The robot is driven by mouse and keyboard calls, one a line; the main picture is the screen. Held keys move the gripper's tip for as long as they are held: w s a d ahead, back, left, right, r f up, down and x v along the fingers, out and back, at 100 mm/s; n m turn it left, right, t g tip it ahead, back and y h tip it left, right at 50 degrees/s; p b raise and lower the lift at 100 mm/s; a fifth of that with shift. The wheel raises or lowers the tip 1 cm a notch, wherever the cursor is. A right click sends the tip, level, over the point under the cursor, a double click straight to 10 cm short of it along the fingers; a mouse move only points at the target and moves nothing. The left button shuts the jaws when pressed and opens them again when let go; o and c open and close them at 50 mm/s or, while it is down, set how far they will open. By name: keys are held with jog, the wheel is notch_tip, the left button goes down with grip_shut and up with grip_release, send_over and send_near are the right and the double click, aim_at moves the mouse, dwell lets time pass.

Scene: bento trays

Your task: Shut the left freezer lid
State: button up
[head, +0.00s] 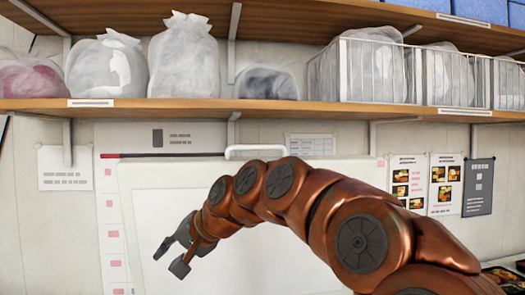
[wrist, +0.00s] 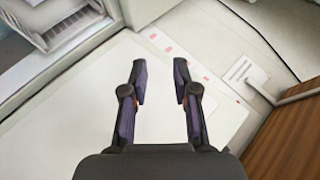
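A large white lid panel (head: 150,215) stands raised in front of the back wall in the head view, with a pale handle (head: 255,150) on its top edge. It looks like an open freezer lid; the freezer body below is out of frame. My gripper (head: 171,259) is in front of the panel's lower left part, pointing down and left. In the wrist view my gripper (wrist: 160,80) has its two dark fingers apart with nothing between them. A broad white surface (wrist: 75,115), apparently the lid, lies beyond the fingers; I cannot tell whether they touch it.
A wooden shelf (head: 200,110) with filled plastic bags and a wire basket (head: 365,70) runs above the lid. Posters (head: 445,185) hang on the wall at the right. A pale frame with a slatted grey part (wrist: 70,25) shows at the wrist view's upper left.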

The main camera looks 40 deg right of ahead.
jog(key=w+d+r+m+t, duration=0.3)
jog(key=w+d+r, duration=0.2)
jog(key=d+r, duration=0.2)
jog(key=m+t+h, duration=0.6)
jog(key=m, duration=0.3)
send_near(264, 148)
jog(key=w, duration=0.3)
jog(key=shift+w+d+p, duration=0.2)
jog(key=shift+w+p, duration=0.15)
jog(key=shift+w, duration=1.55)
jog(key=shift+w+d+p, duration=0.2)
jog(key=shift+w+p, duration=0.1)
jog(key=shift+w, duration=1.65)
jog(key=shift+c, duration=0.4)
grip_shut()
